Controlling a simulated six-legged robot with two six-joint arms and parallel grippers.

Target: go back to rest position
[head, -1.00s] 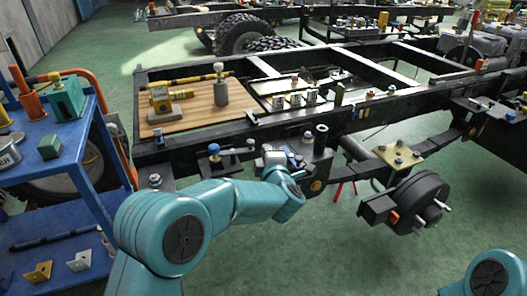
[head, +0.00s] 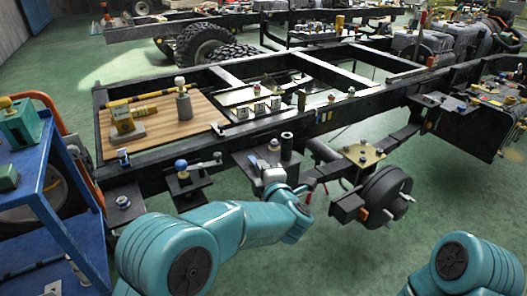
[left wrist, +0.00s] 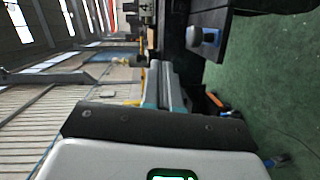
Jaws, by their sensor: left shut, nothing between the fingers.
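My left arm comes in from the lower left of the head view in teal links. Its grey left gripper (head: 273,178) is shut and empty, close beside the near rail of the black chassis frame (head: 350,112). The arm's wrist hides part of that rail, and I cannot tell whether the gripper touches it. My right arm (head: 465,265) shows only as a teal link in the lower right corner. The right gripper is outside the picture.
A wooden board (head: 190,128) with tools lies on the frame. A blue cart (head: 45,215) stands at the left edge. A black hub drum (head: 387,193) hangs beside the frame. Green floor (head: 345,265) is open between my arms.

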